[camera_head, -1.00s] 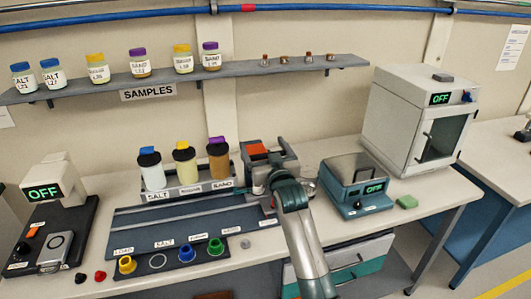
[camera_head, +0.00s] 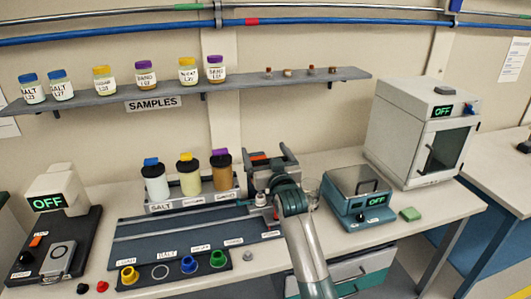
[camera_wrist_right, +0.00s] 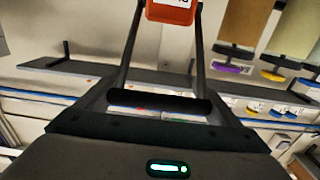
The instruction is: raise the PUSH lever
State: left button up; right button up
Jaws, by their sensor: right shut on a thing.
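The press-like device with the PUSH lever (camera_head: 285,153) stands on the bench behind my right gripper, just right of the three capped jars. Its orange label plate (camera_head: 258,157) shows in the head view. An orange plate (camera_wrist_right: 171,11) with white lettering, partly cut off, is at the top of the right wrist view. A dark crossbar (camera_wrist_right: 160,103) lies between two dark rails there. My right gripper (camera_head: 268,198) is at the device's front, shut on what seems to be the lever; my own arm hides the contact. My left gripper is not in view.
The jar rack (camera_head: 190,198) stands close on the left. A blue-grey box device (camera_head: 358,200) reading OFF stands close on the right, with a white oven (camera_head: 420,125) beyond. A sample shelf (camera_head: 240,90) runs above. The front of the bench holds a tray with coloured rings (camera_head: 188,264).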

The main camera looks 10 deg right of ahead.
jog(key=shift+f, duration=0.6)
jog(key=o, duration=1.4)
jog(key=shift+w+a, duration=0.1)
jog(key=shift+c, duration=0.2)
jog(key=s+b, duration=0.5)
jog(key=s, duration=1.1)
jog(key=shift+s+d+f, duration=0.15)
jog(key=shift+s+d, duration=0.2)
jog(key=shift+s, duration=0.05)
